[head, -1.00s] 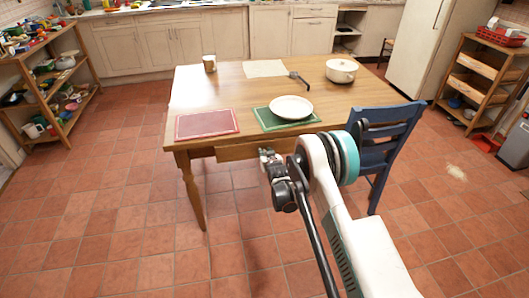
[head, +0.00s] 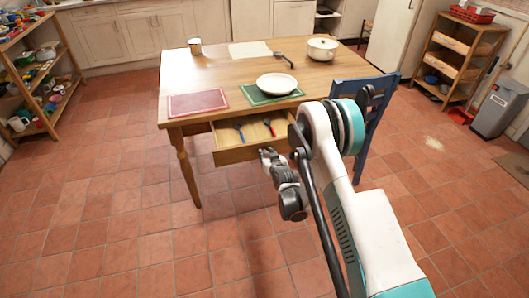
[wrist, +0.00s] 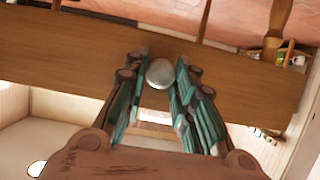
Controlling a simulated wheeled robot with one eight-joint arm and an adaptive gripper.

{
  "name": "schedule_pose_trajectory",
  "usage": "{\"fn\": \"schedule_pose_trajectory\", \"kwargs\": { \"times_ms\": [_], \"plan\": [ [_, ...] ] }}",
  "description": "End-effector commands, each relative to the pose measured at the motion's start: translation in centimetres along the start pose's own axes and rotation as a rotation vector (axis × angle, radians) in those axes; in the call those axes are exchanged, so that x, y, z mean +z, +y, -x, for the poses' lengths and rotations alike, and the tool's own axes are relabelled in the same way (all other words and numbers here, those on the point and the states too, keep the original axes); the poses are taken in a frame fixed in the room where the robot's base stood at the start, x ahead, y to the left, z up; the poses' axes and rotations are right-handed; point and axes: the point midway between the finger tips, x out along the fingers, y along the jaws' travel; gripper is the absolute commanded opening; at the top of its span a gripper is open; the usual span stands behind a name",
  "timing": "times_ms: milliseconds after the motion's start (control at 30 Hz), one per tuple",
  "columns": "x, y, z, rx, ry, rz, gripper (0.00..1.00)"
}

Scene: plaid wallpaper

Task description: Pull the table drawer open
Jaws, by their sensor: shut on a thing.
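The wooden table (head: 215,75) stands ahead of me. Its drawer (head: 232,155) is pulled out from under the near edge, showing a blue-handled utensil (head: 239,131) and a red-handled one (head: 269,127) inside. My gripper (head: 266,155) is at the drawer's front, and my arm hides its right end. In the wrist view, my gripper (wrist: 158,88) has its fingers closed around a round, pale knob (wrist: 159,73) on the wooden drawer front (wrist: 60,58).
A blue chair (head: 372,130) stands at the table's right side. On the tabletop are a red mat (head: 197,103), a white plate (head: 277,84) on a green mat, a pot (head: 322,48) and a cup (head: 195,46). The tiled floor in front is clear.

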Motion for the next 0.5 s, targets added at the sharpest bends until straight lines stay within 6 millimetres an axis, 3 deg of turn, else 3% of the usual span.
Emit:
{"fn": "schedule_pose_trajectory", "kwargs": {
  "times_ms": [433,467,500],
  "plan": [
    [0.14,-0.01,0.34,0.0,0.0,0.0,0.0],
    [0.14,-0.01,0.34,0.0,0.0,0.0,0.29],
    [0.14,-0.01,0.33,0.0,0.0,0.0,0.38]
  ]
}}
